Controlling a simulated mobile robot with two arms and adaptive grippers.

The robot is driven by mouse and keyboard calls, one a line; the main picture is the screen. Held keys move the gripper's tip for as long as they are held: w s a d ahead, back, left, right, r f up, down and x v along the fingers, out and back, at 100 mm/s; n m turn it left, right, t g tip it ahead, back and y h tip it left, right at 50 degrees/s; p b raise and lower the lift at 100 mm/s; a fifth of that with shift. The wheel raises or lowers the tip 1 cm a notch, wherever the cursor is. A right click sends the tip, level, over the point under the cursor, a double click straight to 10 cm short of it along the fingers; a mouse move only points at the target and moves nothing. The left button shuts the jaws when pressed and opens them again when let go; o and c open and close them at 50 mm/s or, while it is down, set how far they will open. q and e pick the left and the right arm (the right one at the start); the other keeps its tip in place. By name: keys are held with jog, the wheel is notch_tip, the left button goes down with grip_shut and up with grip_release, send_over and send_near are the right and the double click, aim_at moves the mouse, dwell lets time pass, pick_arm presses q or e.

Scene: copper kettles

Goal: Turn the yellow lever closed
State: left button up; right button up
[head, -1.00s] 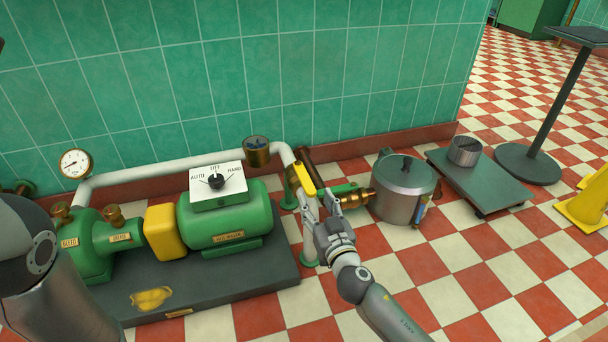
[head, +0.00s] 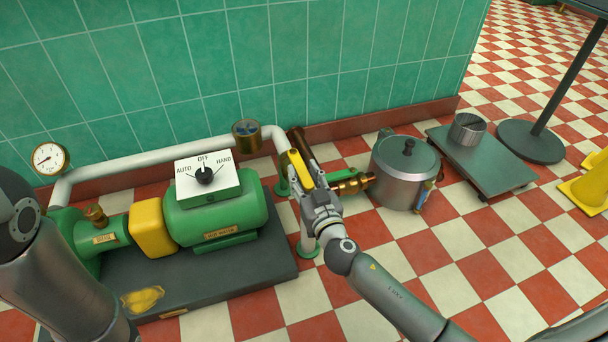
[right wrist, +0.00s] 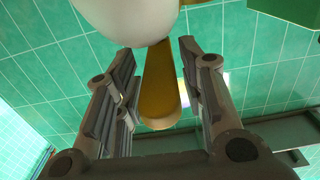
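The yellow lever (head: 299,167) sits on the white pipe to the right of the green pump, with its long handle slanting down toward me. My right gripper (head: 308,180) is at the lever's lower end, its fingers on either side. In the right wrist view the lever's rounded handle (right wrist: 160,92) lies between the two open fingers, with visible gaps on both sides. The lever's far end is hidden behind a pale rounded part there. My left arm enters at the left of the head view, but its gripper is out of the picture.
The green pump (head: 215,212) with its white switch box (head: 208,184) stands on a dark base to the left. A steel pot (head: 404,174) stands to the right, near a low trolley (head: 482,163). The tiled wall is close behind the pipe. Checkered floor lies open in front.

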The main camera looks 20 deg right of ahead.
grip_shut()
